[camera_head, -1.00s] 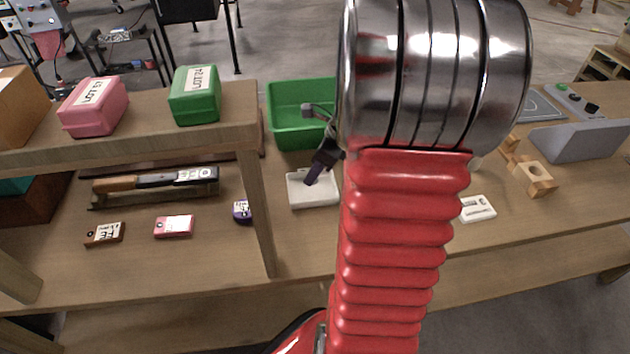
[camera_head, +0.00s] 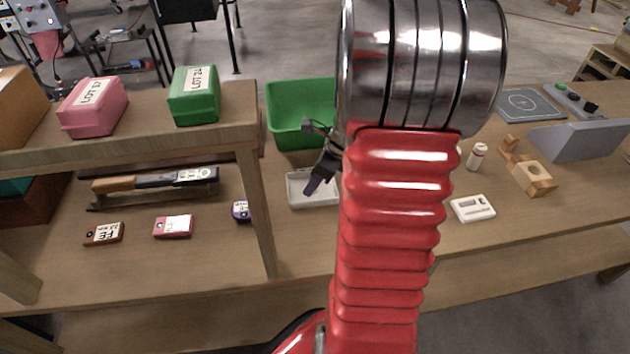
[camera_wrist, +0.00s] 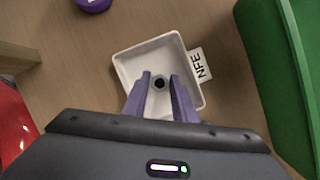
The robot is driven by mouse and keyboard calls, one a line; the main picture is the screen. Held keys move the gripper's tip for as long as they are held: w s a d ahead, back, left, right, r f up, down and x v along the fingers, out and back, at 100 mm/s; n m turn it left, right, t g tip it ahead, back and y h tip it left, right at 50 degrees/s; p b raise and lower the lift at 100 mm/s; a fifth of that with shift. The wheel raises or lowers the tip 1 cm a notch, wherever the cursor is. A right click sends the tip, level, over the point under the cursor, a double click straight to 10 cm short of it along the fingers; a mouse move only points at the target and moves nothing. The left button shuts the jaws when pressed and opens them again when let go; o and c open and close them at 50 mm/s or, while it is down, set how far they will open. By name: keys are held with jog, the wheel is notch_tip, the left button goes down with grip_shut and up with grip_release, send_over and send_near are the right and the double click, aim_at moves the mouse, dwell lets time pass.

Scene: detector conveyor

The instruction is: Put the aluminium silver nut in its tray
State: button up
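The white tray (camera_wrist: 127,66) with an NFE label (camera_wrist: 202,64) lies below my gripper in the wrist view. It also shows in the head view (camera_head: 297,186). A small dark round thing (camera_wrist: 159,84), which looks like the nut with its dark hole, shows over the tray floor between my fingers. Its silver colour is hard to make out. My gripper (camera_wrist: 160,78) is over the tray with its two purple fingers apart, and a gap shows on each side of the round thing. In the head view my gripper (camera_head: 312,186) hangs above the tray.
A green bin (camera_head: 290,112) stands behind the tray and close on the right in the wrist view (camera_wrist: 268,60). A white device (camera_head: 472,208) and a small bottle (camera_head: 477,156) lie right.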

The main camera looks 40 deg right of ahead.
jog(key=o, duration=0.3)
jog(key=shift+r, duration=0.1)
jog(key=v, duration=1.2)
dwell(0.8)
